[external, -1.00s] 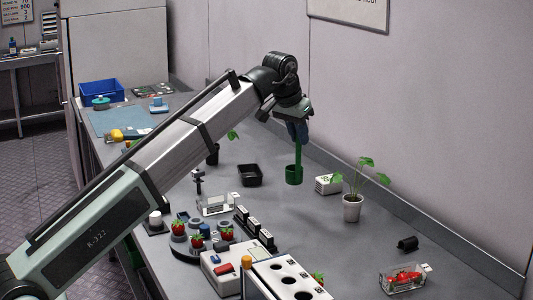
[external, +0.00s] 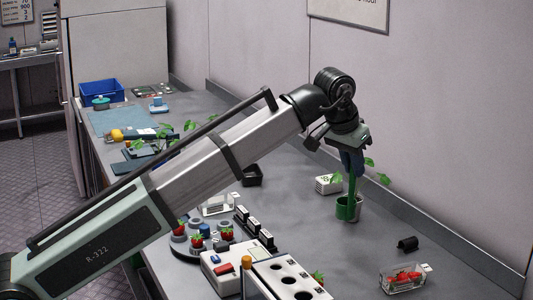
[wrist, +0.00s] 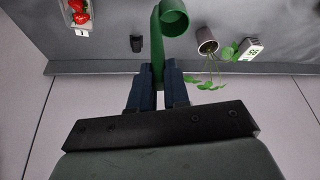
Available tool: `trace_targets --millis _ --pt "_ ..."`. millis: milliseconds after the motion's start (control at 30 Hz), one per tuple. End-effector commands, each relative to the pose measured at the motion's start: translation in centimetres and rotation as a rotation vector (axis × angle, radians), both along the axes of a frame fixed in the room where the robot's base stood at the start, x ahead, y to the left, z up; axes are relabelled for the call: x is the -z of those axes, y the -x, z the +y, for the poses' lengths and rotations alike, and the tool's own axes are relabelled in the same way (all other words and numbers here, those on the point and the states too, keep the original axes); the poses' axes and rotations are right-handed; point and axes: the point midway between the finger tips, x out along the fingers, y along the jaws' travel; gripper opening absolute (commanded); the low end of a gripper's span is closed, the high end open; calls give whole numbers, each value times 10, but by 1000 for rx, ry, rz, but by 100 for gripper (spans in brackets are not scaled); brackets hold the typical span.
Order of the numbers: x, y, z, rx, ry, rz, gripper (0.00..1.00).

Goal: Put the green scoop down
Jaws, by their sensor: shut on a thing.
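The green scoop (external: 344,208) hangs upright from my gripper (external: 352,160), handle up and cup down. The plant's leaves (wrist: 215,84) reach close to the right finger.
Bare table lies between pot and cylinder. The wall runs behind.

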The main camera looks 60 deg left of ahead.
Motion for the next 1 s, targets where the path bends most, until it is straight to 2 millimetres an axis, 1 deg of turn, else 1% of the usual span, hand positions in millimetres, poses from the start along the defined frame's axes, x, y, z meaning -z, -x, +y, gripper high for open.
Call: trace_targets --millis 167,300,467,567,833,900,1000 --pt "1 6 9 -155 0 -1 0" --pt "1 9 12 -259 0 0 0" --pt "4 9 12 -317 0 0 0" --pt "12 10 12 -326 0 1 0" --pt "53 11 12 -326 0 2 0" --pt "61 10 12 -326 1 1 0" --pt "67 10 12 -326 1 1 0"
